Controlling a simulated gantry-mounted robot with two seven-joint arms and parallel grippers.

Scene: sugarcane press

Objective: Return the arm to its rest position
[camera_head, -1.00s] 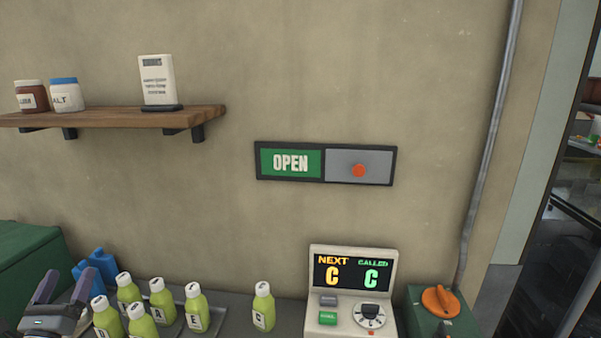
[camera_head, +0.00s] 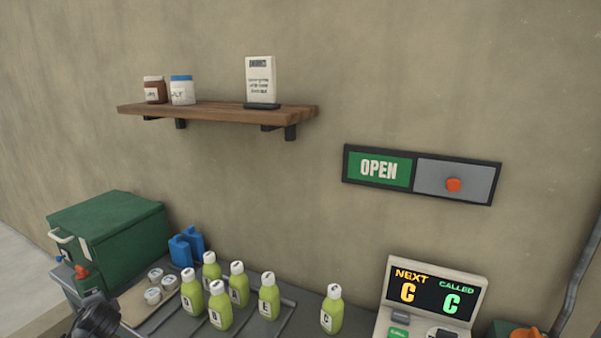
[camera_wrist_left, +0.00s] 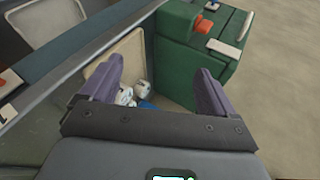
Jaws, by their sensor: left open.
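My left gripper (camera_wrist_left: 157,88) is open in the left wrist view, with its two purple-grey fingers apart and nothing between them. Beyond the fingers lie a tan board with small white-lidded cups (camera_wrist_left: 140,91) and the green box (camera_wrist_left: 195,55). In the head view only a dark part of my left arm shows at the bottom left, near the green box; the fingers cannot be made out there. My right gripper is in neither view.
Several green bottles (camera_head: 268,298) stand on the counter beside blue blocks (camera_head: 187,246) and the green box (camera_head: 110,230). A NEXT/CALLED display (camera_head: 432,290) stands at the right. A shelf (camera_head: 215,112) and an OPEN sign (camera_head: 380,169) are on the wall.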

